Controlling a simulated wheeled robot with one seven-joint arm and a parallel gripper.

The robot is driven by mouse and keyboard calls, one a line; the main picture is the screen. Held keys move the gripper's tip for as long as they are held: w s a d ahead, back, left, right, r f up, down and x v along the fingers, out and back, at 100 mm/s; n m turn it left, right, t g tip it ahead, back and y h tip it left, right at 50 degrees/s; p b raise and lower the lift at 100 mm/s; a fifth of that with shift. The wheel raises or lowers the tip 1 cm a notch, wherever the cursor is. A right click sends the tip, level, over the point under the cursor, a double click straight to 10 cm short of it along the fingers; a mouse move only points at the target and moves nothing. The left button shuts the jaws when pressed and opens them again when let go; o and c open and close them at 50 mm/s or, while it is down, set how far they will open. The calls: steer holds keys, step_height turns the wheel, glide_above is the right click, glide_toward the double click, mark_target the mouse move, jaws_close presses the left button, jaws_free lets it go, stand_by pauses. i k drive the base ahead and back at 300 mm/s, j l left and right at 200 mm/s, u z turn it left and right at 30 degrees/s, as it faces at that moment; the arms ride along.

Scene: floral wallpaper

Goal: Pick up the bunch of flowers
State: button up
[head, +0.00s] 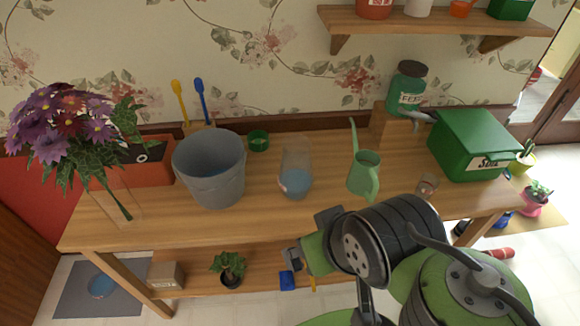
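The bunch of flowers (62,125) has purple and reddish blooms with green leaves, at the far left of the wooden table. Its stems slant down to the right into what looks like a clear vase (135,212) near the table's left end. My gripper (290,268) is in front of the table's front edge, low in the middle of the view, well to the right of the flowers. It is small and seen partly from behind. I cannot tell whether its fingers are open or shut.
A grey bucket (212,170) and an orange planter box (150,172) stand close to the flowers' right. A clear jug (296,170), a green watering can (364,177) and a green box (472,146) stand farther right. A potted plant (229,267) is on the lower shelf.

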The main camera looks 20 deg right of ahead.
mark_target(52, 147)
steer(key=i+j+u, duration=0.15)
steer(key=j+u, duration=0.15)
steer(key=u, duration=0.15)
steer(key=i+j+u, duration=0.2)
steer(key=u, duration=0.25)
steer(key=i+j+u, duration=0.2)
steer(key=u, duration=0.25)
steer(key=i+j+u, duration=0.1)
steer(key=i+u, duration=0.15)
steer(key=u, duration=0.2)
